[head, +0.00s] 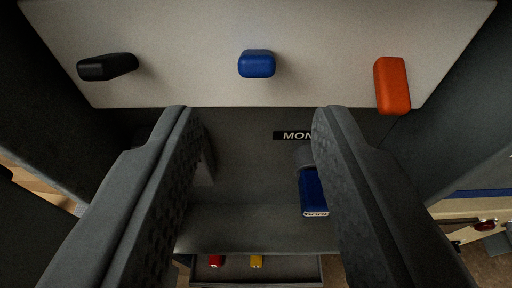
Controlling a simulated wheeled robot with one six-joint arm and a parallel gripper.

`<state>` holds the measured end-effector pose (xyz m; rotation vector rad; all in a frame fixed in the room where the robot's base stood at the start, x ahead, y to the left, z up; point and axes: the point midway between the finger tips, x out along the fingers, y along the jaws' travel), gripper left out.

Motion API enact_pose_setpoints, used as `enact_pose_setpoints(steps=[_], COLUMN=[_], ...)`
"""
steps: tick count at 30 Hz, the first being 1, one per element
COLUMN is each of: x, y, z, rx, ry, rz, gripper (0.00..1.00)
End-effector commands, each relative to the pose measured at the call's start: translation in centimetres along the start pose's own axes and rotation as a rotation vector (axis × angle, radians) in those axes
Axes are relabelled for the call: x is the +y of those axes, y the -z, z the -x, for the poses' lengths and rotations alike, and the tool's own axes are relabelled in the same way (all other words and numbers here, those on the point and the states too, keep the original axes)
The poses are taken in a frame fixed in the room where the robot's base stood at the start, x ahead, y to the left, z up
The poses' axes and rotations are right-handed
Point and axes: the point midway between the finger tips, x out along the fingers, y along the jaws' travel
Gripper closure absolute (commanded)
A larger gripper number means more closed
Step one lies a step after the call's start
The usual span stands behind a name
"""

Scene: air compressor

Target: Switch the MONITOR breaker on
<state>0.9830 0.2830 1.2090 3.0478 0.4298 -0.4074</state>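A black label reading "MON" (294,135), its right part hidden by my gripper, sits on the dark grey panel. Below it is a blue breaker switch (314,194) on a grey round base, pointing downward in the picture. My gripper (254,118) is open, with its two dark fingers either side of the panel's middle. Nothing is held between the fingers.
A pale panel above carries a black knob (107,67), a blue knob (257,64) and an orange knob (392,85). A lower ledge has a red button (216,261) and a yellow button (256,261). Dark side walls flank the panel.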

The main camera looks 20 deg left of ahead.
Motion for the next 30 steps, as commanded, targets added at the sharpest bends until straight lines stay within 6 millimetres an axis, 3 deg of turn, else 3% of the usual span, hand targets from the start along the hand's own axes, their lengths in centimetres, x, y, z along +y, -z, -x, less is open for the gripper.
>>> enact_pose_setpoints(steps=[18,24,30], x=[0.0,0.0,-0.1], y=[0.1,0.0,-0.1], z=[9.9,12.0,12.7], rx=[0.001,0.000,-0.001], ry=[0.000,0.000,0.000], rz=[0.000,0.000,0.000], gripper=[0.62,0.62,0.62])
